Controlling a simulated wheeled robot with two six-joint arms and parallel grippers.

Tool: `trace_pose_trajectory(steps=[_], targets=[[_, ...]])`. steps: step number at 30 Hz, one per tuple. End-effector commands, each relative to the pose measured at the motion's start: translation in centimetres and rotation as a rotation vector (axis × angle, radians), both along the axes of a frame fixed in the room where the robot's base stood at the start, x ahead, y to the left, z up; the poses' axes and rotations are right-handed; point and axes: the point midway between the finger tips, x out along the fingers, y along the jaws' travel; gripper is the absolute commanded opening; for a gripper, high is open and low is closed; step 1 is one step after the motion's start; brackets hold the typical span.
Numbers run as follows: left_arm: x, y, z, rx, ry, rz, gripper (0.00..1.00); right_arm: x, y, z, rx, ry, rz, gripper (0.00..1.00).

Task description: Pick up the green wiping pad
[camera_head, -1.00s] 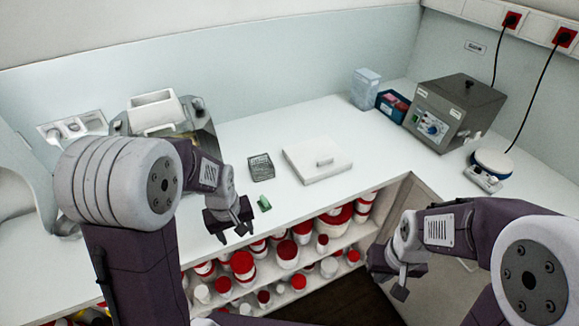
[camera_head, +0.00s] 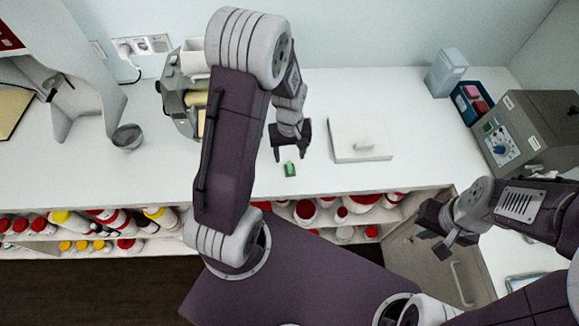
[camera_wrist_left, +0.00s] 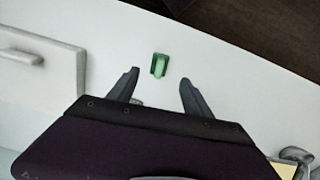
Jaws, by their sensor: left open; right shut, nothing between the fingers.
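The green wiping pad (camera_head: 290,169) lies on the white worktop near its front edge. It also shows in the left wrist view (camera_wrist_left: 159,65), a little beyond the fingertips and roughly centred between them. My left gripper (camera_head: 291,156) is open and empty, just behind the pad in the head view and apart from it; its fingers (camera_wrist_left: 160,80) stand on either side in the wrist view. My right gripper (camera_head: 437,240) is shut and empty, at the right in front of the cabinet, away from the pad.
A white slab with a knob (camera_head: 360,140) lies right of my left gripper. A blue box (camera_head: 472,103) and a grey machine (camera_head: 525,133) stand at the right. A small grey cup (camera_head: 127,137) is at the left. Shelves of red-lidded jars (camera_head: 305,211) are below the worktop.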

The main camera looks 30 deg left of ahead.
Motion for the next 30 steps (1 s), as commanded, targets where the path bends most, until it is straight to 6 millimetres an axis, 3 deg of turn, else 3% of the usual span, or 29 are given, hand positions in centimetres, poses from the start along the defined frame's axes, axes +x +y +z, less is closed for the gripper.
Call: trace_pose_trajectory(steps=[4, 10, 18, 25, 26, 30], targets=[[-0.1, 0.0, -2.1, -0.001, 0.004, 0.000, 0.58, 0.0, 0.0, 0.4, 0.000, 0.000, 0.000, 0.00], [-0.2, 0.1, -3.0, -0.001, 0.004, 0.000, 0.58, 0.0, 0.0, 0.7, 0.000, 0.000, 0.000, 0.00], [-0.3, 0.3, -7.3, 0.000, 0.004, 0.000, 0.58, 0.0, 0.0, 1.6, 0.000, -0.001, 0.000, 0.00], [-0.2, 0.3, -7.7, 0.000, 0.000, 0.000, 0.58, 0.0, 0.0, 1.5, 0.000, 0.000, 0.000, 0.00], [-0.2, 0.3, -7.7, 0.000, 0.000, 0.000, 0.55, 0.0, 0.0, 1.5, 0.000, 0.000, 0.000, 0.00], [-0.2, 0.3, -7.7, 0.000, 0.000, 0.000, 0.16, 0.0, 0.0, 1.5, 0.000, 0.000, 0.000, 0.00]])
